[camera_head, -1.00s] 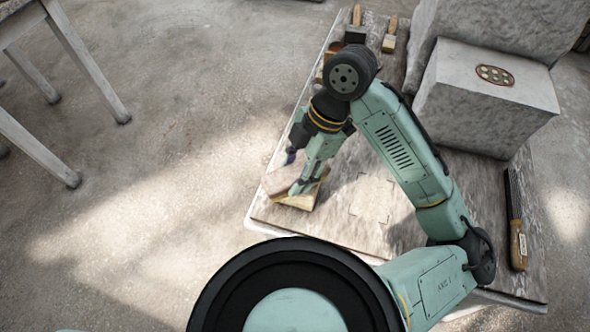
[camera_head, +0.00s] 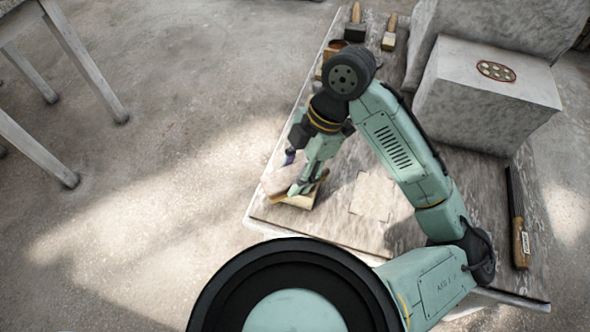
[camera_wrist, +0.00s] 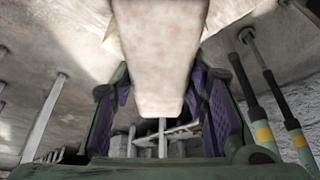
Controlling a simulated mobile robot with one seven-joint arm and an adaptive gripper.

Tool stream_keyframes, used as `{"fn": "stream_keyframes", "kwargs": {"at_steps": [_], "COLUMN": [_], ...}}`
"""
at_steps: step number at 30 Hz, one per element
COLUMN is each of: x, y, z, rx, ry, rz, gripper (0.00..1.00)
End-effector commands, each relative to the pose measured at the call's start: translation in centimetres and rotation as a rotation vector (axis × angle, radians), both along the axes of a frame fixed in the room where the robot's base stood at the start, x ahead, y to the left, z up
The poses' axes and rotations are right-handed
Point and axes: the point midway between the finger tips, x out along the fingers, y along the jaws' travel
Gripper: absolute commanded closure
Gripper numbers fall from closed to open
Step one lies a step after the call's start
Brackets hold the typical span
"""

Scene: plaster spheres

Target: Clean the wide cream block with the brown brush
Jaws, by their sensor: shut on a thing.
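My gripper (camera_head: 303,183) is low over the near left corner of the worktable. Its fingers are shut on a pale cream block (camera_wrist: 160,55), which fills the middle of the wrist view between the purple pads. In the head view this block (camera_head: 274,183) shows to the left of the fingers, partly hidden. A yellowish-tan piece (camera_head: 306,200) shows just under the fingertips; I cannot tell if it touches the block. A long dark brush with a brown handle (camera_head: 521,246) lies at the table's right edge. Which brush is the brown one is not certain.
Two short wooden-handled brushes, a dark one (camera_head: 355,32) and a paler one (camera_head: 389,42), stand at the back of the worktable (camera_head: 345,228). A large grey stone block (camera_head: 485,95) stands back right. A flat pale square (camera_head: 372,196) lies right of my gripper.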

Motion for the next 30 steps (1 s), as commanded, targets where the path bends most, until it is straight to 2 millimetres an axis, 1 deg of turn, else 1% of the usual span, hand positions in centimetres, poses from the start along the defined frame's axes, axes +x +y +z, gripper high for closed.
{"fn": "stream_keyframes", "kwargs": {"at_steps": [18,26,30], "x": [1.0,1.0,0.7], "y": [-2.0,-1.9,-1.3], "z": [0.1,0.0,0.1], "rx": [0.000,0.000,0.001], "ry": [0.000,0.000,-0.001], "rz": [-0.001,0.000,0.003], "gripper": [0.81,0.81,0.81]}}
